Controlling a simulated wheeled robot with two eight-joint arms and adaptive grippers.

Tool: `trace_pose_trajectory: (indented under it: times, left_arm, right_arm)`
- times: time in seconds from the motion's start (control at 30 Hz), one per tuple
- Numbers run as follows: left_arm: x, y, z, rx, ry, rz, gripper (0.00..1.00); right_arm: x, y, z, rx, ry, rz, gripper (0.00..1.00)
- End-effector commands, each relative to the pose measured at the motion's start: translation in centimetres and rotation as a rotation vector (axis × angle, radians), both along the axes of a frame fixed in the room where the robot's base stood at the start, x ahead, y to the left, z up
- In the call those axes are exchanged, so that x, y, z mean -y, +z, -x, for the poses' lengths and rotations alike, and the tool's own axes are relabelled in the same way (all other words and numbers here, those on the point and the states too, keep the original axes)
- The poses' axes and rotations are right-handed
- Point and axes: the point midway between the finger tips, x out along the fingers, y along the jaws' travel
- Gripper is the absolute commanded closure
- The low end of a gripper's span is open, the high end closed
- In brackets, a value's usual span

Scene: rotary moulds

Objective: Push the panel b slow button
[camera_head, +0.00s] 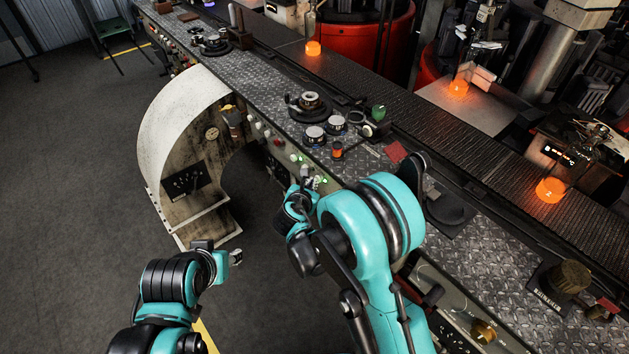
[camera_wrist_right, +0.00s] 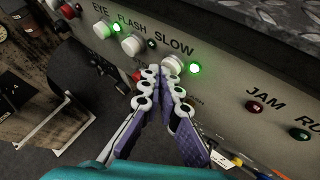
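In the right wrist view, the panel edge carries the printed word SLOW, with a round white button (camera_wrist_right: 173,65) below it and a lit green lamp (camera_wrist_right: 194,68) to its right. My right gripper (camera_wrist_right: 160,75) has its fingertips together, with nothing seen between them. The tips overlap the lower left of the SLOW button in the picture; I cannot tell whether they touch it. In the head view my right gripper (camera_head: 304,178) is at the panel's front edge, partly hidden by my arm. My left gripper (camera_head: 232,257) hangs low over the floor, away from the panel.
White buttons under EYE (camera_wrist_right: 102,29) and FLASH (camera_wrist_right: 132,44) sit left of SLOW. A red lamp (camera_wrist_right: 254,107) marked JAM is to the right. A conveyor (camera_head: 440,120) with glowing orange glass pieces runs behind the panel. Open floor lies left.

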Motion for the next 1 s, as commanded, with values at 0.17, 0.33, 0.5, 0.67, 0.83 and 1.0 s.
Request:
trace_pose_trajectory:
  times: [0.17,0.33,0.5,0.67,0.83,1.0]
  left_arm:
    - [0.0,-0.2,0.0,0.0,0.0,0.0,0.6]
    - [0.0,-0.5,0.0,0.0,0.0,0.0,0.6]
    - [0.0,-0.7,0.0,0.0,0.0,0.0,0.6]
    - [0.0,-0.7,0.0,0.0,0.0,0.0,0.6]
    - [0.0,-0.7,0.0,0.0,0.0,0.0,0.6]
    - [0.0,-0.7,0.0,0.0,0.0,0.0,0.6]
  right_arm:
    - [-0.8,-0.1,0.7,-0.002,-0.004,0.002,1.0]
    - [-2.4,-0.1,1.9,-0.001,-0.002,0.001,1.0]
    - [-4.0,-0.1,2.9,-0.001,0.001,0.0,1.0]
    - [-4.7,-0.1,3.5,-0.001,-0.001,0.0,1.0]
    - [-4.8,0.0,3.6,-0.001,-0.001,-0.001,1.0]
    - [-4.8,0.0,3.6,-0.001,-0.001,-0.001,1.0]
